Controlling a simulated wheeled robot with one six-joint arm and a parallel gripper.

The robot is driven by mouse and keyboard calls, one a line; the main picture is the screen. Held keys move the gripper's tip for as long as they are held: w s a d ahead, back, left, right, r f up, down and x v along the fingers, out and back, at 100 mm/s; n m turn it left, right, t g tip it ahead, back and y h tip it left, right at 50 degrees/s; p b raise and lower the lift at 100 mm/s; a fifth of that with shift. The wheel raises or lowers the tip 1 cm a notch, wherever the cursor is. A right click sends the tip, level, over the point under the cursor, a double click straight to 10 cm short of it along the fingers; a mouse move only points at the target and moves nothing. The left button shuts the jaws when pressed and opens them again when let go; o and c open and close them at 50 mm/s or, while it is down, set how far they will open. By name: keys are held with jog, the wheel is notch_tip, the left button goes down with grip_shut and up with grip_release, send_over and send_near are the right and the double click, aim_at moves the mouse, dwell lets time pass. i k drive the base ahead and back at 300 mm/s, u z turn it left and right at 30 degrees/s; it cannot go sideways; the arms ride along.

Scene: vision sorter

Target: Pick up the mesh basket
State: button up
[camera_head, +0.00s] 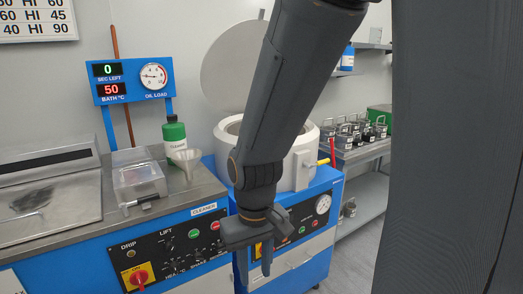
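A pale, see-through box (137,180) with a dark-gripped handle at its front sits on the metal counter, left of centre. It may be the mesh basket, but I cannot make out mesh in this view. Several small grey containers with raised handles (350,136) stand on a rack at the right; I cannot tell whether one is a mesh basket. My gripper (255,265) hangs fingers-down in front of the blue cabinets, right of the box and apart from it. Its fingers are spread, with nothing seen between them.
A dark ribbed column hides the far right.

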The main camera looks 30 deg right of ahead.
aim_at(344, 139)
jog(key=z, duration=2.75)
jog(key=i, duration=3.1)
jog(key=u, duration=2.4)
